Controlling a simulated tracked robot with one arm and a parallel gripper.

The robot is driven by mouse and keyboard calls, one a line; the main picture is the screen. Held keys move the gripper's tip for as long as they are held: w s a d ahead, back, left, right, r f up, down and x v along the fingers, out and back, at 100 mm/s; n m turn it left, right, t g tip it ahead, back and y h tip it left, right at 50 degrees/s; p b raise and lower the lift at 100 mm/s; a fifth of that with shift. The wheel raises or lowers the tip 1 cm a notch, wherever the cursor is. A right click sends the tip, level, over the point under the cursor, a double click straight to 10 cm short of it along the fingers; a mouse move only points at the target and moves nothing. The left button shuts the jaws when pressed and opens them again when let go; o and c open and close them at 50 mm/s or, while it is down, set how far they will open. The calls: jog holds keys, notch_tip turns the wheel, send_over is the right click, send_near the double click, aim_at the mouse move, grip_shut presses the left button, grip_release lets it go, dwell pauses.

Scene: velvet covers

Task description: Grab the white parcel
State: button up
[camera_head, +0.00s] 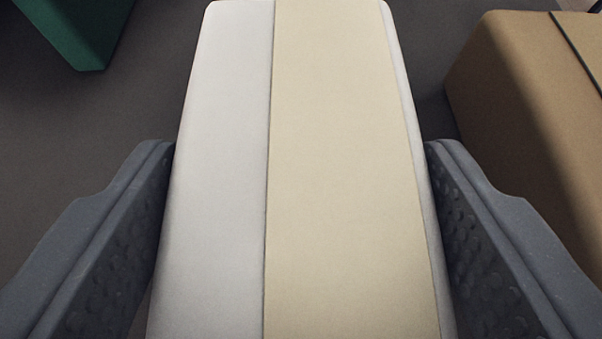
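The white parcel (220,160) fills the middle of the view, running from the bottom edge up to the top. A wide cream band (345,170) runs lengthwise over it, covering most of its right side. My gripper (300,150) has its two grey fingers on either side of the parcel, one left and one right. The fingers are spread wide, with the parcel between them. Their tips lie very close to the parcel's sides; I cannot tell whether they touch it. The parcel's near end is cut off by the frame.
A brown box (530,110) with a dark strip stands close on the right, near the right finger. A green object (85,30) is at the top left, partly out of frame. Dark grey floor (60,130) is clear on the left.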

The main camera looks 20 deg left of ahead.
aim_at(291, 250)
jog(key=c, duration=0.4)
jog(key=shift+r+p, duration=0.6)
jog(key=shift+r, duration=1.15)
jog(key=shift+s+r, duration=0.15)
jog(key=shift+s, duration=0.05)
jog(key=s, duration=0.8)
jog(key=s+d+r+p, duration=0.1)
jog(key=s, duration=0.3)
jog(key=shift+s, duration=0.4)
jog(key=shift+s+d+f+b, duration=0.15)
jog(key=shift+s+b, duration=0.25)
jog(key=shift+b, duration=0.85)
jog(key=s+b, duration=0.1)
jog(key=b, duration=0.2)
jog(key=shift+s+r, duration=0.2)
jog(key=shift+s, duration=0.2)
